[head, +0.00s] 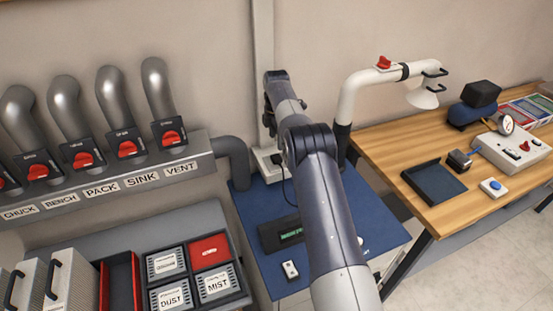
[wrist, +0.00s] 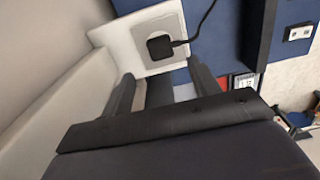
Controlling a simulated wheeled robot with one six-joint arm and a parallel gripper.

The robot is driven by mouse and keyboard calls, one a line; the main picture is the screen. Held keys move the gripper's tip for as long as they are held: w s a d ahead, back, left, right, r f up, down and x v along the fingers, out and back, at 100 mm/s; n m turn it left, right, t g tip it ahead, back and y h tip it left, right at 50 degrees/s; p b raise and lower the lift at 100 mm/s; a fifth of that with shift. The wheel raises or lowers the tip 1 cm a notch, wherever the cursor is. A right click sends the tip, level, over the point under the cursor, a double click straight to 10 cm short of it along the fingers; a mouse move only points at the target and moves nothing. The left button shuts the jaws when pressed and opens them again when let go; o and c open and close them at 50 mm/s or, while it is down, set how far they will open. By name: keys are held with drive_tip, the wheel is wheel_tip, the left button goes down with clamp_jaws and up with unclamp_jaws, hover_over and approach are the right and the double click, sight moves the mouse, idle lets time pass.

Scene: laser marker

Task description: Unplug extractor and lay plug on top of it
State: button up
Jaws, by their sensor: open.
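The black plug (wrist: 160,46) sits in a white socket plate (wrist: 173,20) in the wrist view, with its black cable leading off to the upper right. In the head view the plug (head: 277,158) is on a white socket box low on the wall, and the cable runs down toward a dark panel with a green display (head: 290,233). That panel is on a blue flat-topped unit (head: 375,220), which looks like the extractor. My gripper (wrist: 160,70) is open and empty, its fingers short of the plug and on either side of it. My arm hides part of the blue top.
A white extraction arm (head: 349,95) with a hood rises behind the blue unit. A small white switch (head: 290,270) is on the blue top. A duct rack (head: 120,178) stands left, and a wooden bench (head: 400,150) with a dark tray and other items stands right.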

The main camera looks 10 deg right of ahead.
sight(277, 158)
wheel_tip(277, 158, down, 8)
drive_tip(key=shift+f+b, duration=0.2)
drive_tip(key=shift+b, duration=0.9)
drive_tip(key=shift+s+f+b, duration=0.2)
drive_tip(key=shift+s+b, duration=0.1)
drive_tip(key=shift+s, duration=0.15)
idle(0.5)
drive_tip(key=shift+r, duration=0.1)
drive_tip(key=c, duration=1.2)
drive_tip(key=shift+r, duration=0.15)
drive_tip(key=shift+w+r+p, duration=0.15)
drive_tip(key=shift+r+p, duration=0.7)
drive_tip(key=shift+r, duration=0.45)
drive_tip(key=shift+r+p, duration=0.55)
drive_tip(key=shift+r, duration=1.1)
